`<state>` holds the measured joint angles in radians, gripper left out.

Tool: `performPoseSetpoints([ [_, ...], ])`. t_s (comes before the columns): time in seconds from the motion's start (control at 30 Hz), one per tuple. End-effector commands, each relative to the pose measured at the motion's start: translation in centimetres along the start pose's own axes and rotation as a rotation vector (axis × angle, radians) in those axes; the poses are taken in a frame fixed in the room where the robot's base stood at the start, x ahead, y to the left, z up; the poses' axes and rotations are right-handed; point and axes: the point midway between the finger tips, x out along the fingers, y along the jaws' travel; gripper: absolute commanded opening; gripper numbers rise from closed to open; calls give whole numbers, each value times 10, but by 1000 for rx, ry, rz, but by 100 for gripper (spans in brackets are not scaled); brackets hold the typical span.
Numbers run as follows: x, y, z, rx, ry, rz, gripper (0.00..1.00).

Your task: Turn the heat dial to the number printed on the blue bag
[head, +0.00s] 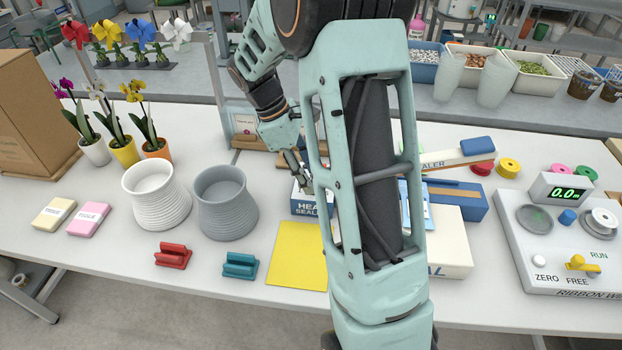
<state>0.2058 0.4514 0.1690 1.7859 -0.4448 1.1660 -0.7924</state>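My gripper (296,166) points down near the middle of the table, close above a blue and white box with sealer lettering (312,206). Its fingers are small and partly behind my arm, so I cannot tell if they are open or shut. A blue machine with a long arm lettered "ALER" (455,196) stands right of my arm. A light blue piece (427,207) shows beside my arm; I cannot tell whether it is the blue bag, and no number is readable. The heat dial is not discernible; my arm hides much of this area.
A yellow mat (296,256) lies at the front. White (155,196) and grey (226,204) pots, red (173,255) and teal (240,265) blocks stand left. A white ribbon machine (520,255) is at right. Potted orchids (156,147) stand back left.

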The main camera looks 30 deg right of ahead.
Motion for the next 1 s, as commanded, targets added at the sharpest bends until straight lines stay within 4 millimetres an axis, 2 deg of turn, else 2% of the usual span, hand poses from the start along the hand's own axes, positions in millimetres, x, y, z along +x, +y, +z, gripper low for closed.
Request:
performPoseSetpoints([
  [0.2, 16, 0, 0, 1, 1, 0, 40],
  [0.47, 17, 0, 0, 1, 1, 1, 40],
  [0.83, 17, 0, 0, 1, 1, 1, 0],
  [1.0, 16, 0, 0, 6, 1, -1, 0],
])
